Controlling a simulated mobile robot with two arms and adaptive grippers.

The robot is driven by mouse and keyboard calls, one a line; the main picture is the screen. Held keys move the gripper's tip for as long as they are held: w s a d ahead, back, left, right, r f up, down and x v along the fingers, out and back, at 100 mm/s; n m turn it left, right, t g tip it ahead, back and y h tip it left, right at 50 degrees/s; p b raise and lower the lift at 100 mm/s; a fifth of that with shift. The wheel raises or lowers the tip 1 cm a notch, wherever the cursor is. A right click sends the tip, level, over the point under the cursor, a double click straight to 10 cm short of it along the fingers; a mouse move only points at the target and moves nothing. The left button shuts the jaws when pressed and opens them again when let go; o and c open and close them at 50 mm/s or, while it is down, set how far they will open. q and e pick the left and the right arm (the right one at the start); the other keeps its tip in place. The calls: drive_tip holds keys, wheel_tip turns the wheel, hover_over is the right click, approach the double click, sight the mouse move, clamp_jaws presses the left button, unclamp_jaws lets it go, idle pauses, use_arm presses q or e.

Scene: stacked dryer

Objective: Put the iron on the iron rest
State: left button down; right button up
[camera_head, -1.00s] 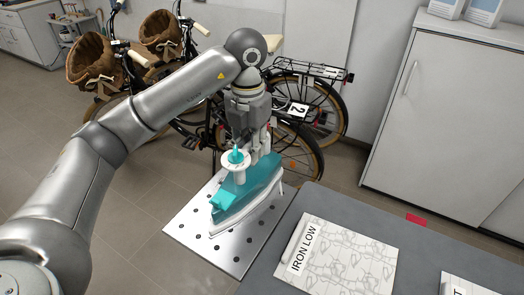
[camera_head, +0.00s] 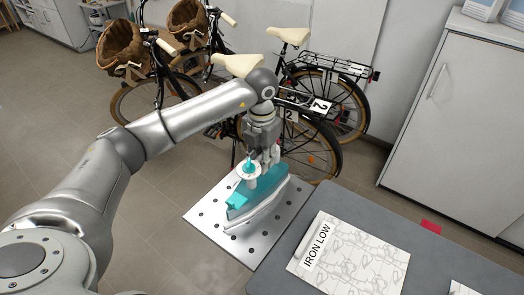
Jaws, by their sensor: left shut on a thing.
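The teal and white iron (camera_head: 262,200) is at the metal plate in the middle of the camera_head view. My left gripper (camera_head: 262,160) is above the iron and shut on its upper part. The iron rest is a perforated silver plate (camera_head: 212,215) with dark holes, beside the grey table. The iron is over this plate, with its white soleplate side showing along the lower right. I cannot tell whether the iron touches the plate. My right gripper is not in view.
The grey table (camera_head: 376,215) carries a patterned cloth labelled IRON LOW (camera_head: 350,255). Bicycles (camera_head: 322,100) stand behind my left arm. A white cabinet (camera_head: 455,120) stands at the right. Tiled floor is open at the left.

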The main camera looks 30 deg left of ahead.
use_arm(q)
drive_tip(key=shift+d+r, duration=0.1)
drive_tip(key=shift+r, duration=0.1)
drive_tip(key=c, duration=1.7)
unclamp_jaws()
drive_tip(key=shift+f, duration=0.25)
drive_tip(key=o, duration=0.4)
drive_tip(key=shift+s+r, duration=0.1)
drive_tip(key=shift+o, duration=0.2)
drive_tip(key=shift+r, duration=0.4)
wheel_tip(320, 180, up, 11)
drive_tip(key=b, duration=0.2)
drive_tip(key=shift+r, duration=0.2)
